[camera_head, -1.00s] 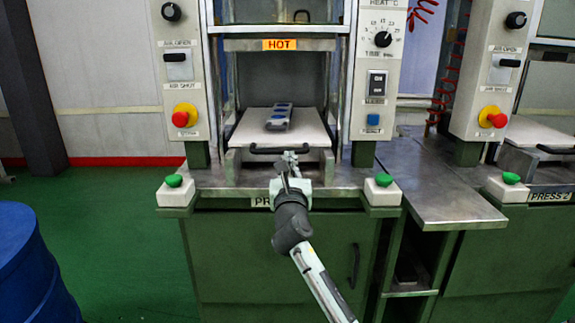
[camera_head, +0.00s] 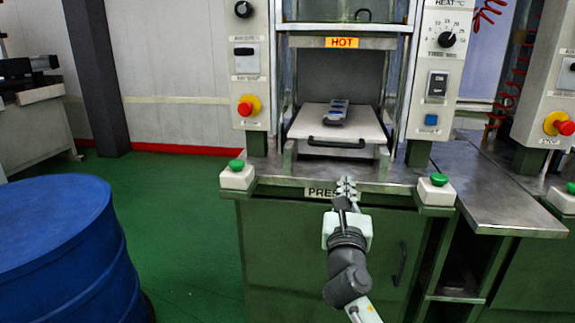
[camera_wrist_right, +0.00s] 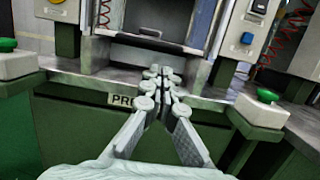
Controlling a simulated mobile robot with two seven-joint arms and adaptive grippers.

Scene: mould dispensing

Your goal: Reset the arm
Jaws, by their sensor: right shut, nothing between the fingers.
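My right gripper (camera_head: 347,186) is shut and empty. In the head view it is in front of the press bench, near the PRESS label, below the tray handle. In the right wrist view its fingers (camera_wrist_right: 160,82) meet and point toward the press front. The press (camera_head: 343,42) with the HOT sign stands behind it. A light tray plate (camera_head: 300,122) with a dark handle (camera_head: 337,143) sits in the press opening. A grey mould with blue spots (camera_head: 336,112) lies on this plate, apart from the gripper. My left gripper is not in view.
Green buttons (camera_head: 236,164) (camera_head: 439,179) stand on white boxes at the bench corners. A blue drum (camera_head: 60,245) stands at the left. A metal side table (camera_head: 485,190) adjoins the press on the right. Green floor (camera_head: 185,200) is clear between drum and press.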

